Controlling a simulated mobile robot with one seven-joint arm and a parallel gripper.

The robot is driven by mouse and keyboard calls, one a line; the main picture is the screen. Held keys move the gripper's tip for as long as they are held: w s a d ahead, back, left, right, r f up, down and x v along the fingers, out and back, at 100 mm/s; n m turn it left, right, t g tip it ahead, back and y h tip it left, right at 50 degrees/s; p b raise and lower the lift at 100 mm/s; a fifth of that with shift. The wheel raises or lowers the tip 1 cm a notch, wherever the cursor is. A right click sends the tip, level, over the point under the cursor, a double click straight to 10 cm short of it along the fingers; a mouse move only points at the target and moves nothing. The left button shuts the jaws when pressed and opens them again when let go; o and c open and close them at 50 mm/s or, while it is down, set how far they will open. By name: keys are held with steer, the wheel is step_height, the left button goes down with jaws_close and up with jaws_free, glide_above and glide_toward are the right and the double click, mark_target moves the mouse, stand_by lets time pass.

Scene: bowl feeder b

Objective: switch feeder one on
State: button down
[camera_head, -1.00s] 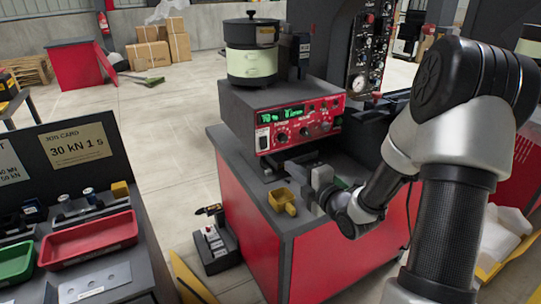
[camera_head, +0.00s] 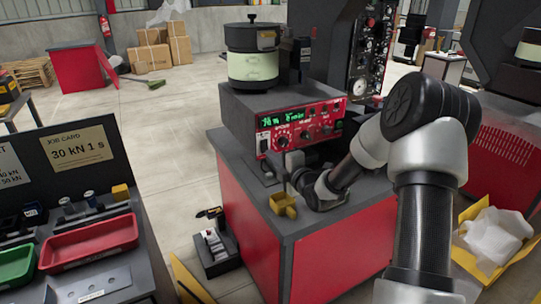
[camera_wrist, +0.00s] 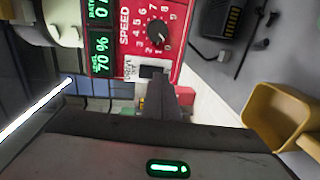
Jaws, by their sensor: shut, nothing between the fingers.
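Feeder one is the bowl feeder (camera_head: 253,62) with a dark and pale-green bowl on a dark box with a red control panel (camera_head: 310,123). The panel has a lit green display (camera_head: 283,119) and several black knobs. In the wrist view the panel appears turned sideways, with the SPEED knob (camera_wrist: 157,32), the green display (camera_wrist: 101,55) and a dark rocker switch (camera_wrist: 152,71) in a white surround. My gripper (camera_wrist: 165,82) is shut and empty, its tips at the switch and partly covering it. I cannot tell whether they touch, or the switch's position.
A yellow scoop-like cup (camera_head: 283,204) stands on the dark bench top (camera_head: 355,205) near my wrist. Red (camera_head: 88,242) and green (camera_head: 15,263) trays lie on the left bench. A tall dark panel with several knobs (camera_head: 370,50) stands behind my arm.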

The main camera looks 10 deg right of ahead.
steer(key=shift+x, duration=0.9)
steer(key=shift+w+b, duration=0.15)
steer(key=shift+b, duration=0.8)
steer(key=shift+f, duration=0.1)
